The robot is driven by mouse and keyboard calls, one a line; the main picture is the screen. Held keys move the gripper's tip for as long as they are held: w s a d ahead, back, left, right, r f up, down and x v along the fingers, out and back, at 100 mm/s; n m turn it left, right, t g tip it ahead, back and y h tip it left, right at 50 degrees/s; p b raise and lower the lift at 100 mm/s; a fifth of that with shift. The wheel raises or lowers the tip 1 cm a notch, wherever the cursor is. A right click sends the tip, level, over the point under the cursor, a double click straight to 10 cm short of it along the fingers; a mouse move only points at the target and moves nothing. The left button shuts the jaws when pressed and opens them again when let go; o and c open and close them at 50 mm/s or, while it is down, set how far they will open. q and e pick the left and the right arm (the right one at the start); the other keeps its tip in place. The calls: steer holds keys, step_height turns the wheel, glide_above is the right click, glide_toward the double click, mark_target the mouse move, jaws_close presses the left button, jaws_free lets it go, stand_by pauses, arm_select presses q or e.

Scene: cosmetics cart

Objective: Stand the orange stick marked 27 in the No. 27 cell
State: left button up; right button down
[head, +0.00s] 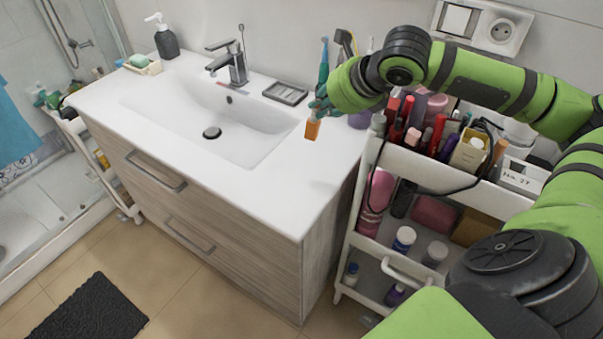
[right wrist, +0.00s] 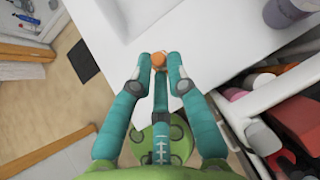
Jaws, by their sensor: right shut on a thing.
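The orange stick (head: 312,129) is held above the right end of the white countertop. My right gripper (head: 318,107) is shut on it, with the orange part hanging below the fingers in the head view. In the right wrist view, the stick's orange end (right wrist: 159,57) shows between the teal fingertips (right wrist: 159,66). The number 27 on the stick cannot be read. A white label reading No. 27 (head: 522,176) is on the cart's upper tier at the right. The inside of its cell is hard to make out. My left gripper is not in view.
The white cart (head: 431,169) stands right of the sink cabinet, its top crowded with lipsticks, bottles and tubes. A dark cable (head: 440,192) hangs over its front. The basin (head: 215,118), tap (head: 232,65) and grey soap dish (head: 285,92) are left of the gripper.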

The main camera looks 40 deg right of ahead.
steer(key=s+n+b, duration=0.2)
steer(key=s+n, duration=0.1)
steer(key=s, duration=0.7)
steer(key=shift+y, duration=0.3)
steer(key=w+a+f, duration=0.1)
steer(key=w+f, duration=0.2)
steer(key=w+a+f, duration=0.2)
steer(key=w+f, duration=0.1)
steer(key=f, duration=0.1)
steer(key=w+a+f, duration=0.2)
steer(key=w+f, duration=0.1)
steer(key=shift+w+a+f, duration=0.2)
steer(key=shift+w+f, duration=0.05)
steer(key=shift+w, duration=0.1)
steer(key=c, duration=1.2)
jaws_free()
steer(key=shift+f, duration=0.1)
